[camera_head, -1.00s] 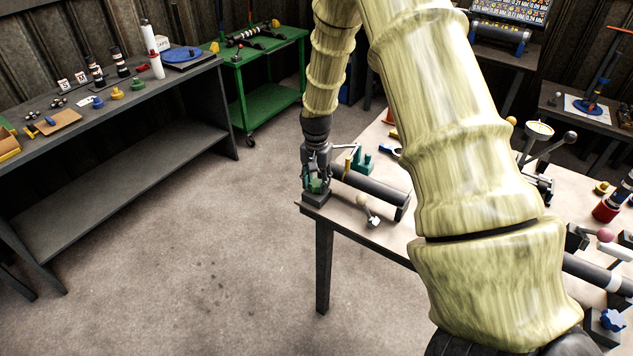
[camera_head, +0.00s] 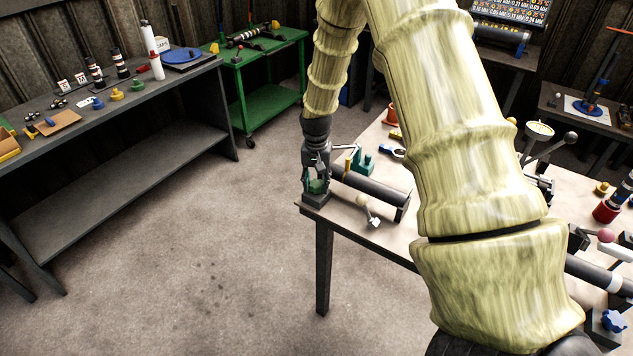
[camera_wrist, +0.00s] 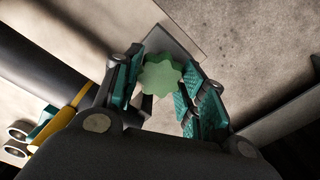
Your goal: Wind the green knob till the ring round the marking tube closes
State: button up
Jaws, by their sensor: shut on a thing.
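The green knob (camera_head: 317,187) sits on a dark block (camera_head: 315,200) at the near left corner of the worktable. My gripper (camera_head: 317,184) points down over it with its fingers on either side. In the wrist view the lobed green knob (camera_wrist: 162,75) lies between the two teal finger pads of my gripper (camera_wrist: 160,85), which is shut on it. A dark tube (camera_head: 370,190) lies on the table just right of the block; it also shows in the wrist view (camera_wrist: 45,70). I cannot make out the ring or how far it is closed.
A green stand (camera_head: 362,162) and a blue-handled tool (camera_head: 392,152) lie behind the tube. The floor left of the worktable (camera_head: 323,220) is clear up to the grey bench (camera_head: 130,165).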

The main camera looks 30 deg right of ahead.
aim_at(317, 183)
jog(key=o, duration=1)
jog(key=shift+o, duration=0.2)
jog(key=shift+r, duration=0.1)
notch_tip(317, 183, up, 12)
